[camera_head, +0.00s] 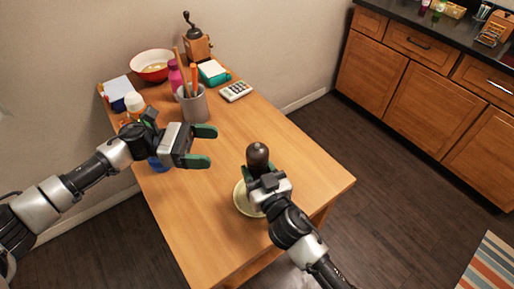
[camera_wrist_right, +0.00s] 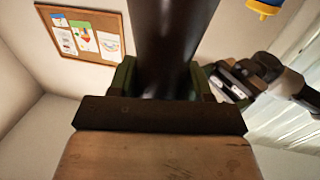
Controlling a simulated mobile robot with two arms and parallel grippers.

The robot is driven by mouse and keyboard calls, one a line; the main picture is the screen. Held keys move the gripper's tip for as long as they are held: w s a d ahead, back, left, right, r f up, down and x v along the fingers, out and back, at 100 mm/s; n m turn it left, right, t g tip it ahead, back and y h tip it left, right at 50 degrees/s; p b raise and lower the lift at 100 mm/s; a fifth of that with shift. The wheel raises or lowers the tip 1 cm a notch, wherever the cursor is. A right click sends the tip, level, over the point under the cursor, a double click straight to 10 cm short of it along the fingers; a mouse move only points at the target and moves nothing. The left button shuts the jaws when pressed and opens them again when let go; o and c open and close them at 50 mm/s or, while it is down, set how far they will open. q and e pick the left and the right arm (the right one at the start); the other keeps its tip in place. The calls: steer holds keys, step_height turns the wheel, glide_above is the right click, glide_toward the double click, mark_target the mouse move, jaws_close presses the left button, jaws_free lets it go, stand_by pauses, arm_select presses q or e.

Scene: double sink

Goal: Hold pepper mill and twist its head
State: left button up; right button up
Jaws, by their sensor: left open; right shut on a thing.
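The dark brown pepper mill (camera_head: 257,155) stands upright over a pale round plate (camera_head: 241,200) near the front of the wooden table. My right gripper (camera_head: 256,174) is shut on the mill's body below its rounded head. In the right wrist view the mill's dark shaft (camera_wrist_right: 170,45) rises between the green-padded fingers (camera_wrist_right: 160,85). Its lower part is hidden by my right gripper in the head view. My left gripper (camera_head: 207,146) is open and empty, above the table to the left of the mill, with its fingers pointing right. It is apart from the mill.
A grey cup with utensils (camera_head: 195,105), a pink bottle (camera_head: 175,76), a red-rimmed bowl (camera_head: 152,65), a coffee grinder (camera_head: 197,43) and a calculator (camera_head: 236,91) crowd the table's back. The wooden table's (camera_head: 300,175) right side is clear.

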mark_target(258, 147)
arm_select(q)
steer(key=d, duration=0.8)
steer(key=s+d, duration=0.1)
steer(key=d, duration=0.2)
steer(key=shift+d, duration=0.4)
steer(key=c, duration=0.9)
steer(key=shift+c, duration=0.2)
steer(key=shift+w+m+g, duration=0.1)
steer(key=shift+m+g, duration=0.4)
steer(key=shift+g, duration=0.1)
steer(key=m+g+y, duration=0.1)
steer(key=m+g, duration=0.1)
steer(key=g, duration=0.1)
steer(key=m+g+y, duration=0.1)
steer(key=m+g, duration=0.1)
steer(key=g, duration=0.1)
steer(key=shift+m+g+y, duration=0.3)
steer(key=shift+g+y, duration=0.1)
steer(key=m+g+y, duration=0.5)
steer(key=shift+g+y, duration=0.4)
steer(key=shift+y, duration=0.1)
